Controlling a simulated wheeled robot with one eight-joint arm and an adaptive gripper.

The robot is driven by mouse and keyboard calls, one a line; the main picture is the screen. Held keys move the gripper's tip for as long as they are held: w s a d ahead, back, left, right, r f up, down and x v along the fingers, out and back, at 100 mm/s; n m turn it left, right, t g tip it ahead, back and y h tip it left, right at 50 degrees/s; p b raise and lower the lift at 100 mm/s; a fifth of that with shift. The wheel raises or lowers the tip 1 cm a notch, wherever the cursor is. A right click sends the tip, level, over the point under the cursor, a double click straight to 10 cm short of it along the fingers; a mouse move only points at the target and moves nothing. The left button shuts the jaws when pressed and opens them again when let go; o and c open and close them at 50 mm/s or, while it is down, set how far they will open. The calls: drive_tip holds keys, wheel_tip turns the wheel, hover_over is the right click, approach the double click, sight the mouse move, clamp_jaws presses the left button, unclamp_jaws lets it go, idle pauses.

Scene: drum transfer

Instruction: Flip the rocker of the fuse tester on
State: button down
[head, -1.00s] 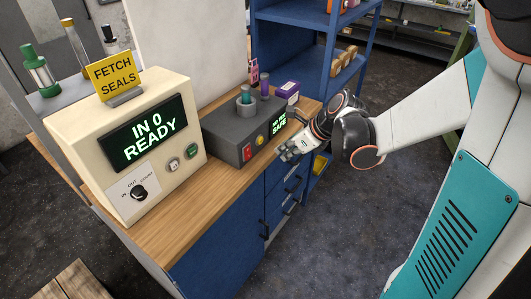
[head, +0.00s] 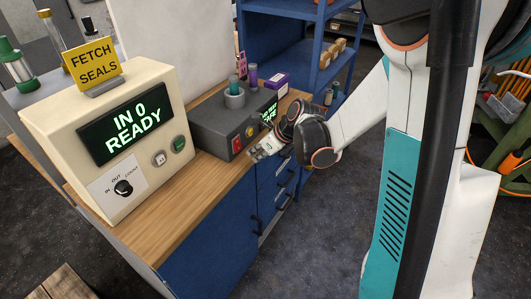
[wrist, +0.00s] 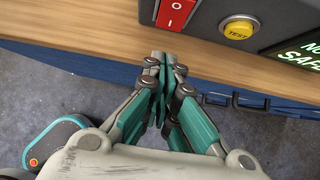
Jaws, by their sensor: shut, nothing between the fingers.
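The fuse tester (head: 212,128) is a dark grey box on the wooden bench, with a green-lit display partly hidden by my arm in the head view. Its red rocker (head: 236,145) is on the front face at the left, beside a yellow button. In the wrist view the red rocker (wrist: 176,12) shows I and O marks at the top edge, and the yellow TEST button (wrist: 239,28) is to its right. My gripper (head: 256,155) is shut and empty in front of the tester. In the wrist view its closed fingertips (wrist: 163,60) are just below the rocker, apart from it.
A cream console (head: 110,140) reading IN 0 READY stands to the left on the bench (head: 185,205). A blue shelf (head: 290,50) stands at the back.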

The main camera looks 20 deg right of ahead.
sight(238, 144)
drive_tip(key=shift+w+a+f+b, duration=0.15)
drive_tip(key=shift+w+a+b, duration=0.15)
drive_tip(key=shift+w+a, duration=0.8)
drive_tip(key=shift+w+d, duration=0.1)
drive_tip(key=shift+w+a+f+b, duration=0.2)
drive_tip(key=shift+w+f+b, duration=0.1)
drive_tip(key=shift+b, duration=0.05)
drive_tip(key=shift+r, duration=0.2)
